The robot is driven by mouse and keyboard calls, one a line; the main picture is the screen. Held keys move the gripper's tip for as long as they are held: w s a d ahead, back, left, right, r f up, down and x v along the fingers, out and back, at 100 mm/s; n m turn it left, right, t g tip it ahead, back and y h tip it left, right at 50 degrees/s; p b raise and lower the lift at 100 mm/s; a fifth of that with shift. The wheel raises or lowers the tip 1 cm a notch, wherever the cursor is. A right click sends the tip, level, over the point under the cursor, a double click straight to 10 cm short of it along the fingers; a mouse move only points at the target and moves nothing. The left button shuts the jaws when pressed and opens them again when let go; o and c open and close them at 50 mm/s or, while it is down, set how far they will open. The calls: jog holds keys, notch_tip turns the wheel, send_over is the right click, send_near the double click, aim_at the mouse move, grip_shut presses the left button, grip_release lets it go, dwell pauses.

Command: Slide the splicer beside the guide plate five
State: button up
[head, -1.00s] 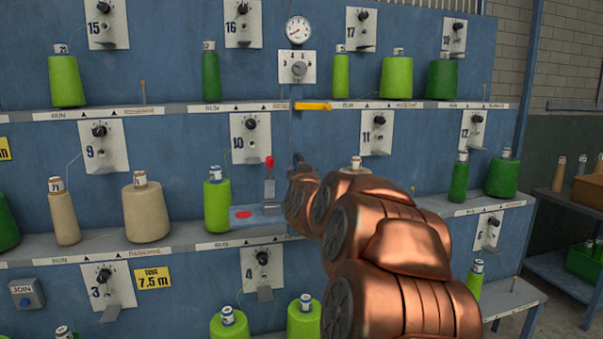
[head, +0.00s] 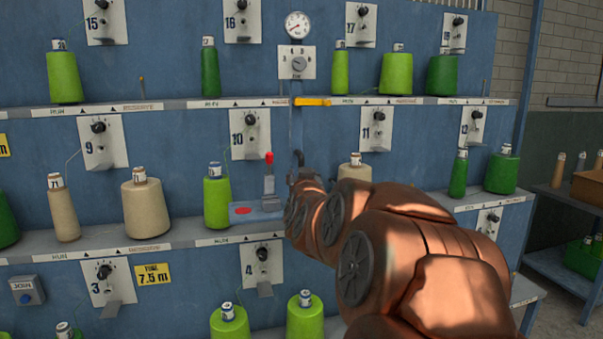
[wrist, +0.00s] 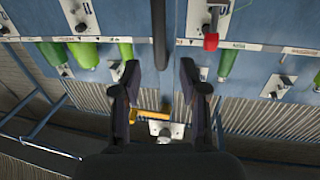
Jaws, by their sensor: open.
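The splicer (head: 257,209) is a low blue-grey block with a red spot and an upright metal lever with a red knob. In the head view it sits on the middle shelf, right of a lime cone. My gripper (head: 299,160) is just right of it, mostly hidden by my copper arm. The wrist view looks up the panel, upside down. There my gripper (wrist: 160,72) is open, with a dark vertical bar in line with the gap. The splicer's red knob (wrist: 211,41) is outside the right finger. Guide plate five is not visible; plate four (head: 262,266) shows, and my arm covers the area right of it.
A lime cone (head: 217,199) stands close left of the splicer; a tan cone (head: 355,170) is partly behind my arm. Lime cones (head: 305,317) stand below. A yellow bar (head: 313,101) juts from the upper shelf beneath the dial plate (head: 297,63).

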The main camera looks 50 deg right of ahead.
jog(key=shift+v, duration=2.25)
